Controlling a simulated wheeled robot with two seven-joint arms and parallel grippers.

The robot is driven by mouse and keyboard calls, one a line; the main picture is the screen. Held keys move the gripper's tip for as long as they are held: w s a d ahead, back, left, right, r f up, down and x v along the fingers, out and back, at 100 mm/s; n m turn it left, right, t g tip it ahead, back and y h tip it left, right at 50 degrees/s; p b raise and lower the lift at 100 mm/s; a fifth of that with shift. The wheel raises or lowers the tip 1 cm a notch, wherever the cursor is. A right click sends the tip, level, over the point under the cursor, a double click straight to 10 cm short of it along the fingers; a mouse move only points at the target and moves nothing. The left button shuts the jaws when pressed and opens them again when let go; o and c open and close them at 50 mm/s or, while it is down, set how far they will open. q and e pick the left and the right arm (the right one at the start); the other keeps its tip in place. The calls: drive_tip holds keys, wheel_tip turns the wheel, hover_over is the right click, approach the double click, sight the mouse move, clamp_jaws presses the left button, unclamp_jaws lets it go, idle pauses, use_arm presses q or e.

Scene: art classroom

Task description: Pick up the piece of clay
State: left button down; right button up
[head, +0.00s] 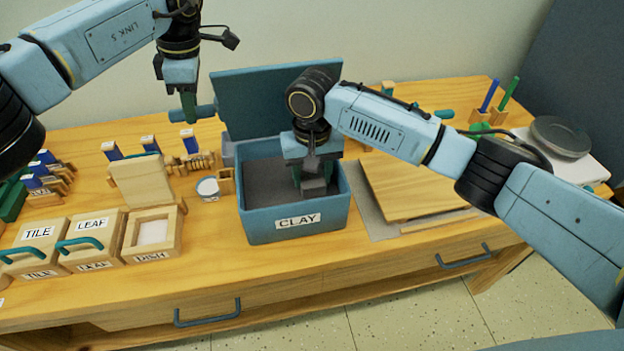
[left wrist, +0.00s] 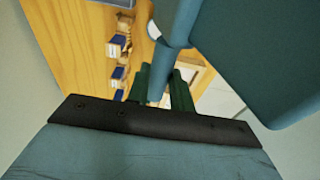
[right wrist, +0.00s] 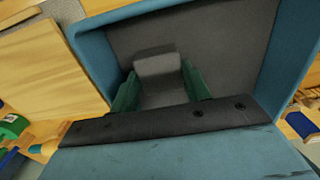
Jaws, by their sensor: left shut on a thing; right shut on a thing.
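The blue clay box (head: 262,226), labelled CLAY, stands on the table with its blue lid (head: 275,97) raised upright at the back. My left gripper (head: 189,108) is shut on the lid's handle (head: 205,112); in the left wrist view the green fingers hold the blue handle (left wrist: 166,65) beside the lid (left wrist: 250,55). My right gripper (head: 312,178) reaches down inside the box. In the right wrist view its green fingers are shut on a grey piece of clay (right wrist: 158,66), low in the dark interior. Whether the clay touches the box floor cannot be told.
TILE (head: 36,232) and LEAF (head: 90,226) boxes and an open DISH box (head: 152,230) stand at left. A small round tin (head: 208,188) is left of the clay box. Wooden boards (head: 410,190) lie at right. The front table strip is clear.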

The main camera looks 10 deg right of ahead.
sight(313, 183)
drive_tip(key=shift+r, duration=0.1)
wheel_tip(313, 183, up, 18)
drive_tip(key=s+d+r, duration=0.2)
drive_tip(key=s+d, duration=1)
drive_tip(key=s, duration=0.4)
drive_tip(key=shift+r, duration=0.4)
